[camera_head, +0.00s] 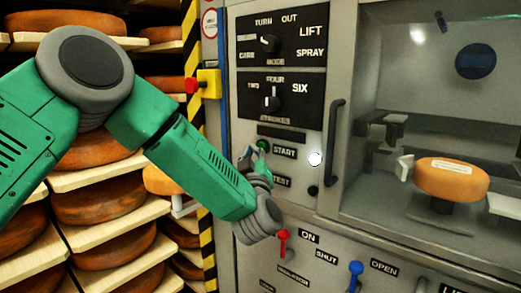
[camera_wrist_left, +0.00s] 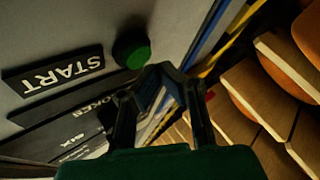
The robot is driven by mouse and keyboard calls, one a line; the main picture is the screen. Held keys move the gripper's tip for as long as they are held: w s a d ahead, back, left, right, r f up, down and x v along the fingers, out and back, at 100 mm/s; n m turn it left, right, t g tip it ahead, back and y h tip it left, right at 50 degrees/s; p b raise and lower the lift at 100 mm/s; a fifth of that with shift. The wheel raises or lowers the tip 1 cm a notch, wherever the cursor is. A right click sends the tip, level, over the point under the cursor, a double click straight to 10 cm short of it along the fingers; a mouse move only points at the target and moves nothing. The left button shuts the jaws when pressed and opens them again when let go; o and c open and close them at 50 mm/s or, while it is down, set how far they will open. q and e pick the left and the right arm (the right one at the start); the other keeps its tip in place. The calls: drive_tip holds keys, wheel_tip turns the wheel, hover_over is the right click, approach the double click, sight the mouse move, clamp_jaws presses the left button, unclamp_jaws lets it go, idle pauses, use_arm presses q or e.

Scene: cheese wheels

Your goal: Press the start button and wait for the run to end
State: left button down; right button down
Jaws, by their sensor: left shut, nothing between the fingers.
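The green start button (camera_head: 263,145) is on the grey machine panel, left of the START label (camera_head: 284,152). In the left wrist view the green button (camera_wrist_left: 131,48) stands out from the panel beside the START label (camera_wrist_left: 62,75). My left gripper (camera_head: 252,154) is shut and empty, its tips close to the button. In the left wrist view the closed fingertips (camera_wrist_left: 160,72) overlap the picture just below and right of the button; I cannot tell whether they touch it. My right gripper is not in view.
Above are the mode knob (camera_head: 269,43) and strokes knob (camera_head: 272,103). Below are a red lever (camera_head: 283,241) and a blue lever (camera_head: 355,270). A cheese wheel (camera_head: 450,180) sits inside the machine. A red stop button (camera_head: 192,85) and cheese shelves (camera_head: 105,181) are at left.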

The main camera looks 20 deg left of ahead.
use_arm(q)
drive_tip(key=shift+w, duration=0.1)
idle(0.4)
drive_tip(key=shift+w+d, duration=0.15)
drive_tip(key=shift+w, duration=0.1)
